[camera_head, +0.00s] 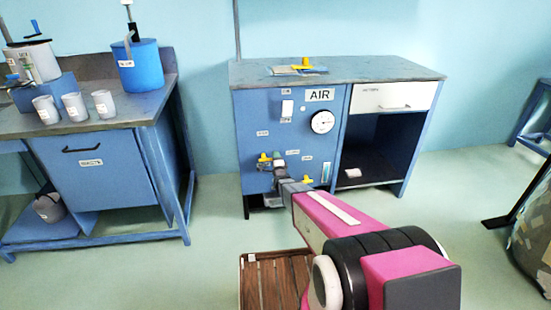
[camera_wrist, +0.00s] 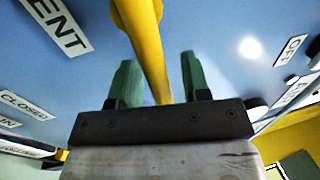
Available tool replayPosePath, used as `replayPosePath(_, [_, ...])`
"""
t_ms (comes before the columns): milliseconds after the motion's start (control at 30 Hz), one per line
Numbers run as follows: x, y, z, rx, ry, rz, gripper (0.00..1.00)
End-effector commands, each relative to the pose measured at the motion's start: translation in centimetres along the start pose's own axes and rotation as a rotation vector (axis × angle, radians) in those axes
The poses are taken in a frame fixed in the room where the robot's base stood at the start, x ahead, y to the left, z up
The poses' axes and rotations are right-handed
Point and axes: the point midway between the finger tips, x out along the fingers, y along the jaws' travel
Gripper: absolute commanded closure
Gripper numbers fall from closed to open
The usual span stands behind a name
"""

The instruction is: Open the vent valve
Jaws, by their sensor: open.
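My gripper (camera_wrist: 160,82) is open, with its two green fingers pointing at a blue panel. A long yellow handle (camera_wrist: 148,45) runs down between the fingers. A gap shows between it and the right finger; I cannot tell whether the left one touches it. A label ending in "ENT" (camera_wrist: 58,25) is left of the handle, and a "CLOSED" label (camera_wrist: 25,105) is lower left. In the head view my gripper (camera_head: 279,162) is at the lower left of the "AIR" panel (camera_head: 262,115), beside a yellow valve part (camera_head: 264,158). My arm partly hides this area.
Another yellow handle (camera_head: 307,180) is right of my gripper. A round gauge (camera_head: 322,122) is above. An "OFF" label (camera_wrist: 290,50) shows in the wrist view. A wooden crate (camera_head: 247,282) lies on the floor below. A bench (camera_head: 130,115) with cups stands left.

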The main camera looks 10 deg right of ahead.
Motion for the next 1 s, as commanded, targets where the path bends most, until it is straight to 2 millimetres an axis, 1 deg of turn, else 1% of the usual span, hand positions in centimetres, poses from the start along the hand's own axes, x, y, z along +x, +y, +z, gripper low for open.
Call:
replayPosePath(33, [0.61, 0.06, 0.00, 0.000, 0.000, -0.001, 0.57])
replayPosePath(100, [0.92, 0.02, 0.00, 0.000, 0.000, 0.000, 0.57])
replayPosePath(367, [0.95, -0.02, 0.00, 0.000, 0.000, 0.001, 0.57])
replayPosePath(400, [0.95, -0.02, 0.00, 0.000, 0.000, 0.001, 0.70])
replayPosePath(500, [0.94, -0.02, 0.00, 0.000, 0.000, 0.001, 1.00])
replayPosePath(767, [0.93, -0.09, 0.00, -0.011, -0.002, 0.001, 1.00])
replayPosePath(1000, [1.00, -0.67, 0.06, -0.102, -0.020, 0.002, 1.00])
